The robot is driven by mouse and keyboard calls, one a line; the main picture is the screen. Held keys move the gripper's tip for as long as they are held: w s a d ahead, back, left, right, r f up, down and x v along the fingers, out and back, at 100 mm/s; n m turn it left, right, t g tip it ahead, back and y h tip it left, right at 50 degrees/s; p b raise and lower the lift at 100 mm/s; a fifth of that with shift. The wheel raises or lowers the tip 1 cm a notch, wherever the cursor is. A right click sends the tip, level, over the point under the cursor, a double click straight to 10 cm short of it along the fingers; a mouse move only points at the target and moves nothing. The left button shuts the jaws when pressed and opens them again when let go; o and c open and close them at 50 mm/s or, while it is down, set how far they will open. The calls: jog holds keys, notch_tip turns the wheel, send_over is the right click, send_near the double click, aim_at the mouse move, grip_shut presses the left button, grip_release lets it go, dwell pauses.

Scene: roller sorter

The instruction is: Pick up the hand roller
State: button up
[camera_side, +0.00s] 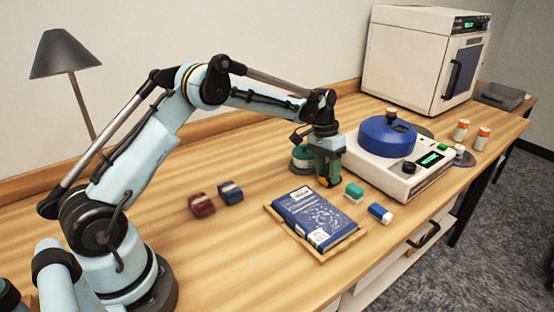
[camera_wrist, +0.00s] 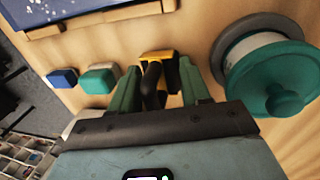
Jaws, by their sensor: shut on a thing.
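The hand roller (camera_wrist: 157,57) has a yellow frame and a black grip. In the wrist view it lies between the two green fingers of my gripper (camera_wrist: 155,92), which is shut on it. In the side view my gripper (camera_side: 328,170) points down at the table, behind the blue book and left of the white machine. There the roller is mostly hidden by the fingers. I cannot tell whether it touches the table.
A green-lidded jar (camera_side: 302,153) stands close beside my gripper; it also shows in the wrist view (camera_wrist: 275,80). Near it are a green-white block (camera_side: 354,190), a blue-white block (camera_side: 379,213), a blue book (camera_side: 315,217) on a wooden tray, and a white machine (camera_side: 408,183) with a blue lid.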

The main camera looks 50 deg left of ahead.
jog(key=shift+r, duration=0.15)
jog(key=shift+r, duration=0.55)
notch_tip(320, 180, up, 3)
jog(key=shift+r, duration=0.1)
jog(key=s+d+r, duration=0.5)
jog(key=d+r, duration=0.1)
jog(key=d, duration=0.4)
jog(key=shift+d+r, duration=0.25)
jog(key=shift+d, duration=0.05)
